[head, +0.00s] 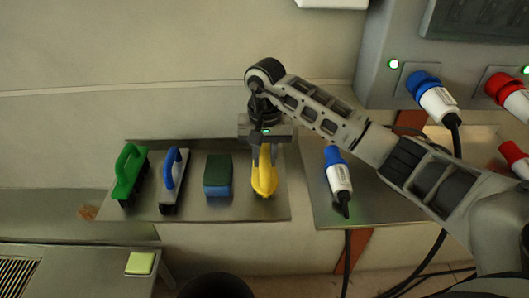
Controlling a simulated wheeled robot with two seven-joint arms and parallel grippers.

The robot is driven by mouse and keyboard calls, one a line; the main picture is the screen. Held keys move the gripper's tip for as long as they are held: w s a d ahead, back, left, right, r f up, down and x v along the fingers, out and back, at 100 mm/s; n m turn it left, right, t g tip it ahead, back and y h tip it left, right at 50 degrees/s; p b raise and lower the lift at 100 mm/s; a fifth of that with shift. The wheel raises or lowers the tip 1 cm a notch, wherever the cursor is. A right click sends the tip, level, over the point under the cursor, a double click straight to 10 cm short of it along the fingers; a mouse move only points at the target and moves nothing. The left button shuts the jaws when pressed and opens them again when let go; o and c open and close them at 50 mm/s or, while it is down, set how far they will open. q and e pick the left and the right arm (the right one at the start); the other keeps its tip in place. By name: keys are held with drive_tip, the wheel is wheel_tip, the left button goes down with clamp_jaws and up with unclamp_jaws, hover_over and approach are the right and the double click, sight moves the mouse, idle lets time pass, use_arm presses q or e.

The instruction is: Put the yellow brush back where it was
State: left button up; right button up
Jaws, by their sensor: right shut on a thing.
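The yellow brush (264,178) is at the right end of the metal shelf (228,210), to the right of a green and blue sponge. My right gripper (264,146) points down over it and is shut on its upper part. The gripper partly hides the brush, and I cannot tell whether the brush touches the shelf. My left gripper is not in view.
A green brush (129,172), a blue-handled brush (173,180) and the sponge (217,176) stand left on the shelf. A blue plug (338,175) with a cable lies on a second shelf at right. A grey box (379,78) with plugs is behind my right arm.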

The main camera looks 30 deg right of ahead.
drive_tip(key=shift+f, duration=0.15)
drive_tip(key=o, duration=0.9)
drive_tip(key=shift+r, duration=0.35)
wheel_tip(320, 180, up, 6)
drive_tip(key=shift+r+b, duration=0.2)
drive_tip(key=shift+b, duration=0.5)
wheel_tip(320, 180, up, 5)
drive_tip(key=shift+r, duration=0.15)
